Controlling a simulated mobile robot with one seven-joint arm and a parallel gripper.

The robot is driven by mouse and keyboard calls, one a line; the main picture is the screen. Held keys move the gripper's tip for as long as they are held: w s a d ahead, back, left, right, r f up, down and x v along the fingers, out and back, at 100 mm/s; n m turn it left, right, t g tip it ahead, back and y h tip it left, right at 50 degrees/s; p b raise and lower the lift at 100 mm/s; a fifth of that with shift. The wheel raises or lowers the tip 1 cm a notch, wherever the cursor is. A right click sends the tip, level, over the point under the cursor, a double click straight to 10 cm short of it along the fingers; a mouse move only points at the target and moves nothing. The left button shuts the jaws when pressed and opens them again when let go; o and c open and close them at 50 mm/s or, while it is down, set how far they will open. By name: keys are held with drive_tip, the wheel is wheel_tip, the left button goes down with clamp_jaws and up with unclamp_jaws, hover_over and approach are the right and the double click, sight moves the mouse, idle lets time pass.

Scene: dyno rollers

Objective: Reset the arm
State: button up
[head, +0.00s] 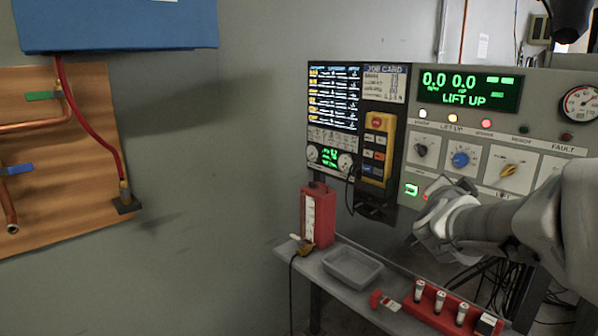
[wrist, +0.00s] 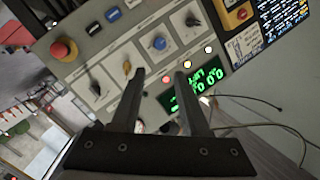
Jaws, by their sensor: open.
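My arm reaches in from the right edge of the head view, and its wrist end (head: 445,215) is in front of the lower part of the grey control panel (head: 468,135). The fingers cannot be made out clearly there. In the wrist view my gripper (wrist: 159,76) is open, with two dark fingers apart and nothing between them. Beyond the fingers, the panel shows tilted, with a blue knob (wrist: 159,43), a yellow knob (wrist: 127,69) and the green display (wrist: 192,90). In the head view the display (head: 468,92) reads "LIFT UP". My arm hides the panel's lower right part.
A shelf (head: 330,288) below the panel holds a grey tray (head: 352,266), a red holder (head: 318,215) and a red rack (head: 440,311) with several cylinders. A yellow pendant (head: 378,148) hangs on the panel. A red emergency button (wrist: 62,48) protrudes. Loose cables (wrist: 270,125) show nearby.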

drive_tip(key=s+a+r+n+g+y+p, duration=0.1)
drive_tip(key=s+a+n+y+p, duration=0.1)
drive_tip(key=s+a+n+y, duration=0.45)
drive_tip(key=s+a+n+g+y+p, duration=0.1)
drive_tip(key=s+a+n+y+p, duration=0.15)
drive_tip(key=a, duration=0.65)
drive_tip(key=s+a+f+n+g+p, duration=0.1)
drive_tip(key=s+f+n+g+p, duration=0.1)
drive_tip(key=s, duration=0.6)
drive_tip(key=s+a+f+n+g+p, duration=0.1)
drive_tip(key=s+f+n+g+p, duration=0.1)
drive_tip(key=s, duration=0.6)
drive_tip(key=shift+s+n+g, duration=0.15)
drive_tip(key=shift+n+g, duration=0.45)
drive_tip(key=shift+g, duration=0.6)
drive_tip(key=shift+d, duration=0.2)
